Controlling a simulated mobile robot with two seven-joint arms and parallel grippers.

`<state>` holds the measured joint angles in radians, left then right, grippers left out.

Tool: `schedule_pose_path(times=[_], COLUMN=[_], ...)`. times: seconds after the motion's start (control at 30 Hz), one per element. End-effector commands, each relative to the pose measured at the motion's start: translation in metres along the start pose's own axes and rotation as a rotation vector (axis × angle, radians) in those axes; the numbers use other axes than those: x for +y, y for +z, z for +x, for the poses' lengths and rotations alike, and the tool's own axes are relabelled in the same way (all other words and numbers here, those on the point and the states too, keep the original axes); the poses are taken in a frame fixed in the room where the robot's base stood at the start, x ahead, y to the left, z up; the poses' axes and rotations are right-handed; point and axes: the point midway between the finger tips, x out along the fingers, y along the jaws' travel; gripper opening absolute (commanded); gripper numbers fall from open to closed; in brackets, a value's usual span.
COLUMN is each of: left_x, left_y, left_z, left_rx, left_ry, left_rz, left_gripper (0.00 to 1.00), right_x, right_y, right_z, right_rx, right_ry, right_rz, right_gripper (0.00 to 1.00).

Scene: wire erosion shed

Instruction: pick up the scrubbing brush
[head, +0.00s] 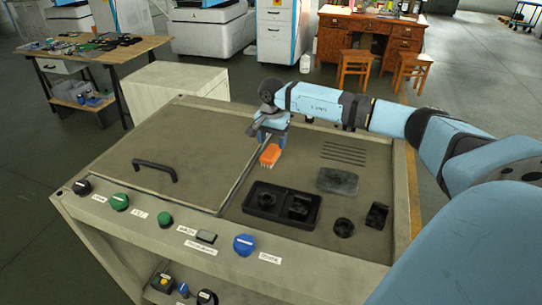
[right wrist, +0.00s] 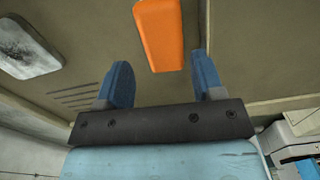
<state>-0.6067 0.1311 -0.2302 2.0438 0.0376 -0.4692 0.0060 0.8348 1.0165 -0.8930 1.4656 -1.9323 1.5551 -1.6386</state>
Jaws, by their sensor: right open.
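The scrubbing brush (head: 270,154) has an orange back and pale bristles. It lies on the brown top of the machine cabinet, just right of the lid's edge. My right gripper (head: 271,138) is just behind and above the brush in the head view. Its two blue fingers (right wrist: 160,82) are apart with nothing between them. I cannot tell whether they touch the brush. My left gripper is not in view.
A lid with a dark handle (head: 155,168) covers the cabinet's left part. A black tray (head: 254,207) with two dark parts sits in front of the brush. A grey block (head: 337,181) lies to the right. Knobs line the front edge, including a blue one (head: 244,244).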

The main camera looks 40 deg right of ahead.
Motion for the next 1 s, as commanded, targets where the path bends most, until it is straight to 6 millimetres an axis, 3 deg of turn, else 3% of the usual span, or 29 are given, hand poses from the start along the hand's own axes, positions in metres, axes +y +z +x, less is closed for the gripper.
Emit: schedule_pose_path(times=[0.17,0.43,0.67,0.7,0.87,1.0], left_x=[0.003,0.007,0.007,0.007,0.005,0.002], left_y=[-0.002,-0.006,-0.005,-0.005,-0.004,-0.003], left_z=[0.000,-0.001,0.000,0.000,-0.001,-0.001], left_rx=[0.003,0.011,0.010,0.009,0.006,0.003], left_ry=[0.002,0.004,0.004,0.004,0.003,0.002], left_rz=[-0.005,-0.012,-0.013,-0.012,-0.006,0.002], left_gripper=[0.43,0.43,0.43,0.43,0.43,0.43], right_x=[-0.001,-0.003,-0.004,-0.004,-0.004,-0.004], right_y=[0.000,0.002,0.001,0.001,0.001,0.001], right_z=[0.011,0.049,0.053,0.053,0.053,0.053], right_rx=[0.000,-0.001,0.000,0.000,0.000,0.000], right_ry=[0.000,0.001,-0.002,-0.002,-0.002,-0.002], right_rz=[0.001,0.002,0.001,0.001,0.001,0.001], right_gripper=[0.62,0.62,0.62,0.59,0.25,0.24])
